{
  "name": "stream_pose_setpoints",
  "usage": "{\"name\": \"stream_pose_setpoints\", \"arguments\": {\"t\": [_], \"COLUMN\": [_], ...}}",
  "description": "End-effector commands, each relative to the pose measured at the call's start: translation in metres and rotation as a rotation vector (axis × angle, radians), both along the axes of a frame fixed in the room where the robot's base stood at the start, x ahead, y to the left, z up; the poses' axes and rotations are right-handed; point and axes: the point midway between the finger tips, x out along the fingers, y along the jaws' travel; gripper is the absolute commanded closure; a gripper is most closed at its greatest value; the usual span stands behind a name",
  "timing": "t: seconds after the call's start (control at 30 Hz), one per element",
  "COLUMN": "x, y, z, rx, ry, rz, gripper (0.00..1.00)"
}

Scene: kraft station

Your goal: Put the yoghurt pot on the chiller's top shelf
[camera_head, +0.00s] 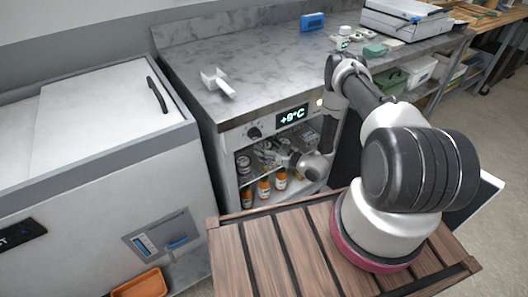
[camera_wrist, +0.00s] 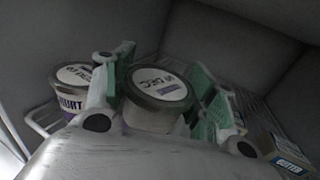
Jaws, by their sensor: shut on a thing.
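In the wrist view my gripper (camera_wrist: 162,84) is shut on a yoghurt pot (camera_wrist: 155,112), a white tub with a dark-rimmed, printed lid, between its green-padded fingers. The pot looks upright. The wire top shelf (camera_wrist: 42,118) shows around it; I cannot tell whether the pot's base touches it. In the head view the chiller (camera_head: 226,165) is open at the front under the counter, and my gripper (camera_head: 275,156) reaches in at its upper shelf. The held pot is hard to make out there.
A second yoghurt pot (camera_wrist: 72,90) stands close left of the held one. A butter pack (camera_wrist: 290,153) lies at the right. Orange-labelled bottles (camera_head: 264,188) stand on the lower shelf. A chest freezer (camera_head: 90,170) stands left of the chiller.

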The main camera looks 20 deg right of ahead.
Motion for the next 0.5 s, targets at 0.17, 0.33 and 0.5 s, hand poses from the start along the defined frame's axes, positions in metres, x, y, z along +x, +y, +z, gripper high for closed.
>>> {"name": "stream_pose_setpoints", "arguments": {"t": [0.17, 0.33, 0.5], "x": [-0.001, 0.003, 0.003], "y": [0.000, 0.001, 0.001], "z": [-0.028, -0.038, -0.037], "rx": [0.000, -0.001, -0.001], "ry": [0.001, 0.000, 0.001], "rz": [0.000, 0.000, 0.000], "gripper": [0.76, 0.76, 0.76]}}
